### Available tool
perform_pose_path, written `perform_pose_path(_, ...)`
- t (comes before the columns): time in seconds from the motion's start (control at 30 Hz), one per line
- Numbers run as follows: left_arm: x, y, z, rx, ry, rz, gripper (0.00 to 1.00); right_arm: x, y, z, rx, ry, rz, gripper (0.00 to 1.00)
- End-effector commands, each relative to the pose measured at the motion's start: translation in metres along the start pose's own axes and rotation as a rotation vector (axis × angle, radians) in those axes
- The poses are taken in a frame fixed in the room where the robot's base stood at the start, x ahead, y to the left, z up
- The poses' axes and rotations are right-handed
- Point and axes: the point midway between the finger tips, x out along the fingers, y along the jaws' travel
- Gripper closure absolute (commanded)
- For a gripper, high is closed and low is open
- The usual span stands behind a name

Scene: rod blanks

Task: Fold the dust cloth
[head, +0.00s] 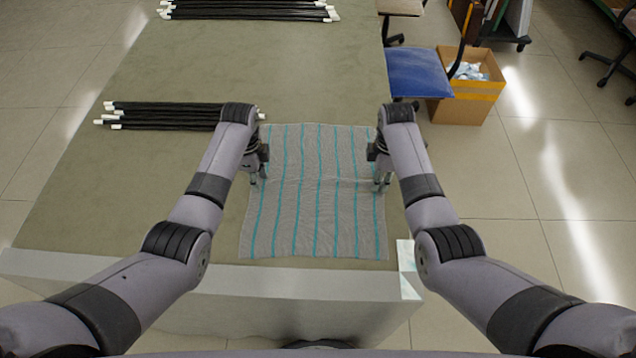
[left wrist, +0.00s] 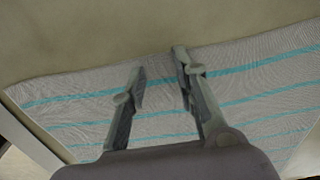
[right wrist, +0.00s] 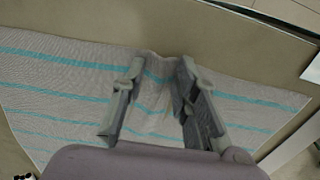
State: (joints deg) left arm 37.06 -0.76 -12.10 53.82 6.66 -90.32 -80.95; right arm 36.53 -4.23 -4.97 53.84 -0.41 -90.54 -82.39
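The dust cloth (head: 305,225) is grey with teal stripes and lies spread out on the table, with a faint crease across its middle. My left gripper (head: 259,182) is at the cloth's left edge; in the left wrist view its fingers (left wrist: 158,68) are apart, with the cloth's edge (left wrist: 90,88) running beneath them. My right gripper (head: 381,186) is at the right edge; in the right wrist view its fingers (right wrist: 162,62) are apart, and the cloth (right wrist: 70,75) puckers up between them. I cannot tell whether the fingertips touch the cloth.
A bundle of black rods with white ends (head: 160,115) lies left of the cloth's far end. More rods (head: 250,10) lie at the table's far end. The green table top (head: 310,70) is clear between them. A blue chair (head: 418,73) and a cardboard box (head: 465,100) stand right of the table.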

Motion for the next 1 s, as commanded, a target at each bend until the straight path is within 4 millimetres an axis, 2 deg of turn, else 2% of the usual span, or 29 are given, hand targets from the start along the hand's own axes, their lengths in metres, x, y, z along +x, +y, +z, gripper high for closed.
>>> perform_pose_path(0.73,0.0029,0.0008,0.0004,0.0,-0.001,0.002,0.99,0.003,-0.0008,0.0006,0.0,-0.001,-0.002,0.99)
perform_pose_path(1.0,0.0033,0.0009,0.0002,0.0,-0.001,0.002,1.0,0.0031,-0.0009,0.0007,0.001,-0.001,-0.002,1.0)
